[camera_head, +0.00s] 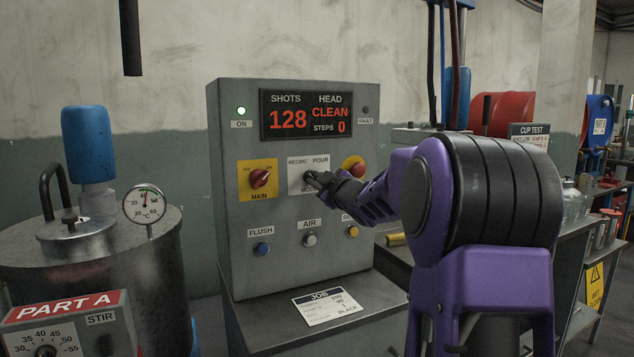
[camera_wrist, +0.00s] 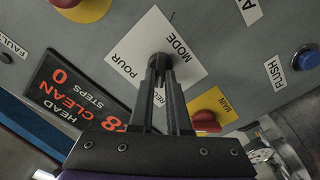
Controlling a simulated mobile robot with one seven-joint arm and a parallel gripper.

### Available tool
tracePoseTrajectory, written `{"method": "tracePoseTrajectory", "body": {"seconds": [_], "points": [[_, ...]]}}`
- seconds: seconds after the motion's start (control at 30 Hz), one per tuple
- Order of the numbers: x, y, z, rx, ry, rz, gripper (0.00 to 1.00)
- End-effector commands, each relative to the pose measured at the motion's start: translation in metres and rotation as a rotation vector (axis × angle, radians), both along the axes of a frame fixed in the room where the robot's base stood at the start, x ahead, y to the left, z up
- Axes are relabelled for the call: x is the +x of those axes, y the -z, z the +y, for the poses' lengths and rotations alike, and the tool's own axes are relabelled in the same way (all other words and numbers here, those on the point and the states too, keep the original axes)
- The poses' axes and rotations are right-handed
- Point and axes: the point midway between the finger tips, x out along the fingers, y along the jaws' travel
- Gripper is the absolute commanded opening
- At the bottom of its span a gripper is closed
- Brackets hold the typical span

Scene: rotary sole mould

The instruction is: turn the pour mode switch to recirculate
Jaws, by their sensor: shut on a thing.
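The pour mode switch sits on a white plate (camera_head: 300,170) in the middle of the grey control panel (camera_head: 230,265), with RECIRC lettered at its upper left and POUR at its upper right. My gripper (camera_head: 316,180) is at the switch, with its dark fingers closed on the knob. In the wrist view, the two fingers (camera_wrist: 160,68) of my gripper reach the middle of the white plate (camera_wrist: 135,62), marked POUR and MODE. The fingers cover most of the knob, so I cannot tell which way its pointer faces.
The red MAIN switch (camera_head: 259,179) is left of the white plate, and a red button (camera_head: 355,166) is to its right. FLUSH (camera_head: 262,248) and AIR (camera_head: 309,240) buttons sit below. The display (camera_head: 306,115) reads 128, CLEAN, STEPS 0. A tank (camera_head: 120,265) stands at left.

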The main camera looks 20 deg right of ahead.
Motion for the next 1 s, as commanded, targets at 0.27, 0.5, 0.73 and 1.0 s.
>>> {"method": "tracePoseTrajectory", "body": {"seconds": [0.27,0.5,0.73,1.0], "points": [[-0.0001,0.0006,-0.0003,-0.044,0.001,0.0,0.0],[-0.0001,0.0006,-0.0003,-0.048,0.001,0.0,0.0],[-0.0002,0.0007,-0.0005,-0.047,0.001,0.0,0.33],[-0.0001,0.0004,-0.0003,-0.046,0.001,-0.001,0.45]]}}
